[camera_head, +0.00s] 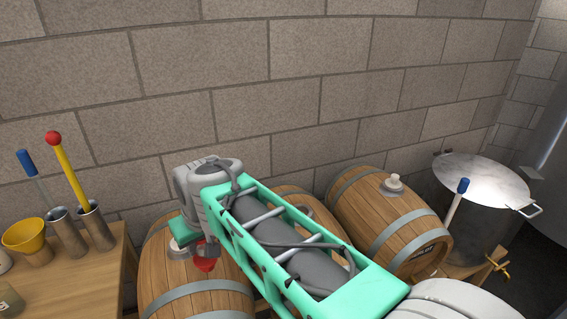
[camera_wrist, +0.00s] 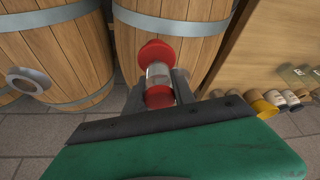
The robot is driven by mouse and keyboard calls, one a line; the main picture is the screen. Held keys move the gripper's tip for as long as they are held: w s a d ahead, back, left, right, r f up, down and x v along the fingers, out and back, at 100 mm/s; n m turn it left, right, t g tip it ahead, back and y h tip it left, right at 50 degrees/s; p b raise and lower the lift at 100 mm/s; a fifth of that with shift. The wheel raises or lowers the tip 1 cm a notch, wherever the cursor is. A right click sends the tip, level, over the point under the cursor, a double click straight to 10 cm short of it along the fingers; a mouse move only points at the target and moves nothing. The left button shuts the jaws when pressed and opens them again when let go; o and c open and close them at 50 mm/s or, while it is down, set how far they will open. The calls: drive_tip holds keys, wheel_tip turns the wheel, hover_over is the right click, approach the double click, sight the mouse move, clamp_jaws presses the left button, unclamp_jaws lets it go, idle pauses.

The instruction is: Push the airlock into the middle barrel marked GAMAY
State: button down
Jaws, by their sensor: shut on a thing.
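My gripper (camera_head: 203,245) is shut on the airlock (camera_head: 205,264), of which the head view shows a red end above the left barrel (camera_head: 190,285). In the wrist view the airlock (camera_wrist: 158,75) has a clear body with red ends, between the fingers of my gripper (camera_wrist: 160,90). The middle barrel (camera_head: 285,195) is mostly hidden behind my arm in the head view. In the wrist view, the neighbouring barrel (camera_wrist: 60,50) has a pale round fitting (camera_wrist: 25,80). No GAMAY marking is readable.
The right barrel (camera_head: 375,215) has a pale bung (camera_head: 393,183) and a dark label. A steel pot (camera_head: 480,185) stands to its right. A wooden table (camera_head: 85,275) at left holds metal cups with tools and a yellow funnel (camera_head: 24,236). A block wall closes the back.

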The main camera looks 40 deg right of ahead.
drive_tip(key=w+d+r+n+y+p, duration=0.1)
drive_tip(key=w+d+r+p, duration=0.15)
drive_tip(key=d, duration=0.55)
drive_tip(key=w+d+r+n+p, duration=0.2)
drive_tip(key=w+d, duration=0.1)
drive_tip(key=d, duration=0.4)
drive_tip(key=s+d+n+y+p, duration=0.1)
drive_tip(key=s+d+n+p, duration=0.25)
drive_tip(key=d, duration=1.15)
drive_tip(key=shift+m, duration=0.45)
drive_tip(key=f+b, duration=0.6)
drive_tip(key=b, duration=0.1)
drive_tip(key=shift+s+a, duration=0.15)
drive_tip(key=shift+s, duration=0.1)
drive_tip(key=shift+s+f+b, duration=0.1)
drive_tip(key=shift+f+b, duration=0.4)
drive_tip(key=shift+f, duration=0.2)
drive_tip(key=c, duration=1)
unclamp_jaws()
drive_tip(key=shift+o, duration=0.4)
